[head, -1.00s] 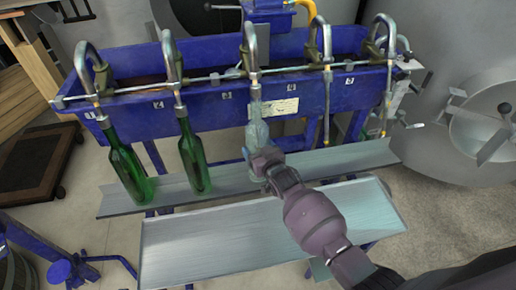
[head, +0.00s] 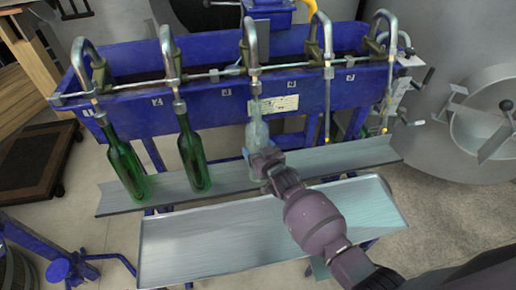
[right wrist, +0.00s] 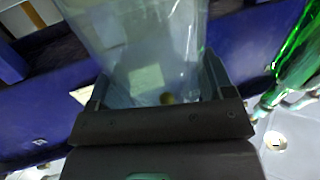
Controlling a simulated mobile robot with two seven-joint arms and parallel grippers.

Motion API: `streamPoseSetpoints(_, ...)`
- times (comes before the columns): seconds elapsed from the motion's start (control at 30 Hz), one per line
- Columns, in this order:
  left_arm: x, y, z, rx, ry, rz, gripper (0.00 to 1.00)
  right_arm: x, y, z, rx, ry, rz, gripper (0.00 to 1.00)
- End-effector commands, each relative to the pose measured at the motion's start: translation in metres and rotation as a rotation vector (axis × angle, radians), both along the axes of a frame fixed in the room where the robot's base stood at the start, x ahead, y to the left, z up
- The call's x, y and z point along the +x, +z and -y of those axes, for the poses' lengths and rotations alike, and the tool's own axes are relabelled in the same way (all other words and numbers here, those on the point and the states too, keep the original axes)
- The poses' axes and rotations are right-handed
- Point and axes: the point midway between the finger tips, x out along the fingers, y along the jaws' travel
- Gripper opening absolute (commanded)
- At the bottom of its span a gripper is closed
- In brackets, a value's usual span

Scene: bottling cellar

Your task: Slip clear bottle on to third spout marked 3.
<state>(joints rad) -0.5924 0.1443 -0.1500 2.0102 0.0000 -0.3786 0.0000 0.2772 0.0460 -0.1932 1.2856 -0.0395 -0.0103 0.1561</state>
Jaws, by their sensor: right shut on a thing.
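The clear bottle (head: 257,134) stands roughly upright under the third spout (head: 253,72), which is above the plate marked 3 (head: 227,93). Its neck is at or just below the spout's lower end; I cannot tell whether the tip is inside the mouth. My right gripper (head: 263,160) is shut on the bottle's lower part and hides some of it. In the right wrist view the see-through bottle (right wrist: 140,45) fills the space between the two fingers (right wrist: 158,88). My left gripper is not in view.
Green bottles hang on the first spout (head: 124,165) and the second spout (head: 191,150). The fourth spout (head: 326,75) and the one at the far right are empty. A metal shelf (head: 340,160) runs below the blue trough (head: 190,98); a wider metal tray (head: 200,245) is in front.

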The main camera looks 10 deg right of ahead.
Motion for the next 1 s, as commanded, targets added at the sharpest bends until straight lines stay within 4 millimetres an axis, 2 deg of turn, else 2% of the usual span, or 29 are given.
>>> streamPoseSetpoints(0.37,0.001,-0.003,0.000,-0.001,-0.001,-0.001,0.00,0.000,-0.002,0.000,0.001,0.001,0.005,0.36)
streamPoseSetpoints(0.4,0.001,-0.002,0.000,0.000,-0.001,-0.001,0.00,0.000,-0.002,0.000,0.001,0.001,0.005,0.81)
streamPoseSetpoints(0.53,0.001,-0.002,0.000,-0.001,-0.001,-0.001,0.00,0.000,-0.002,0.000,0.001,0.000,0.004,1.00)
streamPoseSetpoints(0.9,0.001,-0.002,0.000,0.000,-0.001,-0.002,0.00,-0.001,-0.005,0.000,0.000,0.000,-0.001,1.00)
streamPoseSetpoints(1.0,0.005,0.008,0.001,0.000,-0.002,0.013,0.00,-0.009,-0.003,0.003,0.000,-0.001,-0.001,1.00)
